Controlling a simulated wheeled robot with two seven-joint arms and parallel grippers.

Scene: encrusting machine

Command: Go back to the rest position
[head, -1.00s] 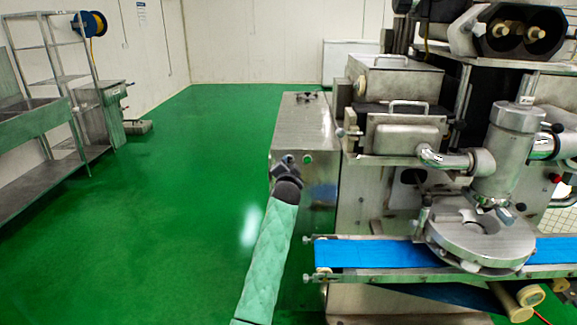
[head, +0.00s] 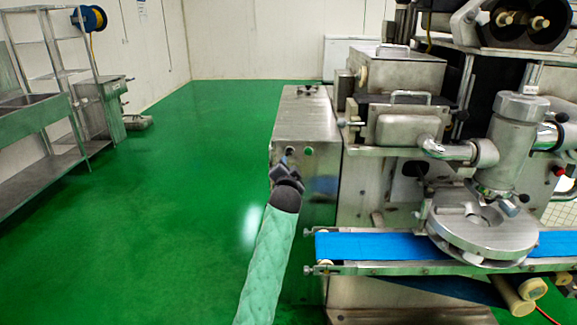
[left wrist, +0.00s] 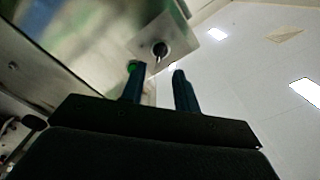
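My left arm, in a padded mint-green sleeve, reaches up from the bottom of the head view. Its dark left gripper (head: 287,163) is in front of the upper left part of the encrusting machine's metal cabinet (head: 315,205), close to small buttons (head: 309,151) there. In the left wrist view the two fingers of the left gripper (left wrist: 160,82) stand apart with nothing held between them. A round green button (left wrist: 132,66) shows by the tip of one finger, and a dark knob (left wrist: 160,50) sits on a metal plate beyond. Whether the fingers touch the cabinet cannot be told. My right gripper is not in view.
The machine's blue conveyor belt (head: 385,246) and round metal head (head: 480,228) are at the right. A steel sink bench (head: 45,115) and a shelf rack (head: 55,50) stand at the far left. The green floor (head: 160,210) between is clear.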

